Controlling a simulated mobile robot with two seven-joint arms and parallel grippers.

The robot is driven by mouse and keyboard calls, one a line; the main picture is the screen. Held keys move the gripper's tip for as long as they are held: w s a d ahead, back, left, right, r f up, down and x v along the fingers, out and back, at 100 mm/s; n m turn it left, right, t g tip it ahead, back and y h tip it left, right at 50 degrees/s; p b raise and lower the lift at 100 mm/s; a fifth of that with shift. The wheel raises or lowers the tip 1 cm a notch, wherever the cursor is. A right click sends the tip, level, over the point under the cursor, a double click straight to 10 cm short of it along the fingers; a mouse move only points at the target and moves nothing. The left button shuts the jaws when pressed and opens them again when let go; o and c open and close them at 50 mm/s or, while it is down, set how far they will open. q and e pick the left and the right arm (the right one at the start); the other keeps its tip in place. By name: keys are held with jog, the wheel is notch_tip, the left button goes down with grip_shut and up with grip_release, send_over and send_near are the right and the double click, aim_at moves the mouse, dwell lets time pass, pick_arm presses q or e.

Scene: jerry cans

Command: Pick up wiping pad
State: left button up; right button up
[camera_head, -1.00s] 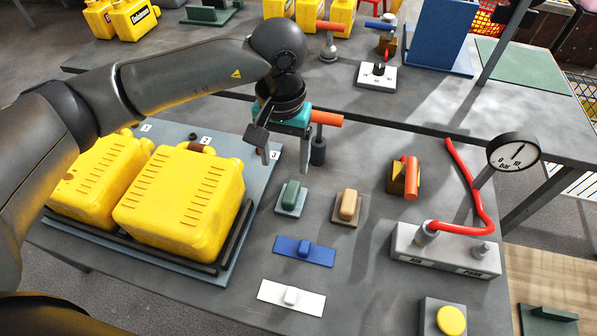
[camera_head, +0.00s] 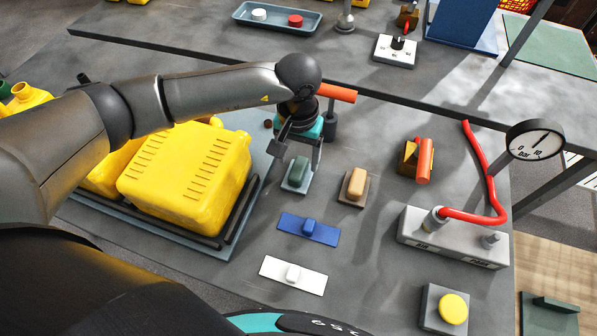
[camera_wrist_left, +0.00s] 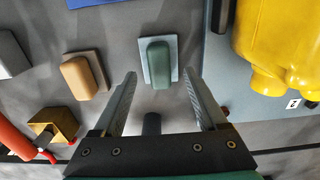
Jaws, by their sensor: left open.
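Several small blocks that could be the wiping pad lie on the table; I cannot tell for sure which is meant. A green block (camera_head: 299,169) on a pale grey plate is closest to my left gripper (camera_head: 301,165). It also shows in the left wrist view (camera_wrist_left: 158,62). My left gripper is open and empty, pointing down above the green block, whose place is between and just beyond the fingertips in the wrist view. A tan block (camera_head: 356,182) on a brown plate is to the right.
A yellow jerry can (camera_head: 188,180) stands on a tray left of the gripper. A dark post with an orange bar (camera_head: 337,93) stands just behind it. A grey block with a red hose (camera_head: 453,236) and a gauge (camera_head: 536,140) are at right.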

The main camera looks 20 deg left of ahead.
aim_at(299, 167)
pick_arm(q)
notch_tip(299, 167, down, 4)
jog(key=shift+f, duration=0.15)
jog(key=shift+c, duration=0.3)
grip_shut()
dwell(0.4)
